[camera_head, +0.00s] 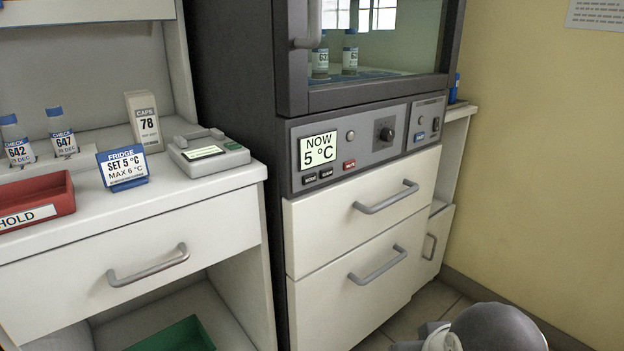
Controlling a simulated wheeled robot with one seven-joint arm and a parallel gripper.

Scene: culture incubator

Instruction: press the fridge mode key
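The fridge's control panel (365,150) is a grey strip below the glass door. Its lit display (319,150) reads "NOW 5 °C". Below the display are two small black keys; the left black key (310,179) seems to read "MODE", and the label on the right black key (326,173) is too small to read surely. A red key (349,165) sits to their right. My gripper is not in view; only grey and white parts of my arm show at the bottom right.
The glass door (375,50) with its grey handle (308,25) is shut above the panel. Drawer handles (386,198) stick out below. On the left counter stand a card (123,168) reading "FRIDGE SET 5 °C MAX 6 °C", a grey device (208,153) and a red tray (40,190).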

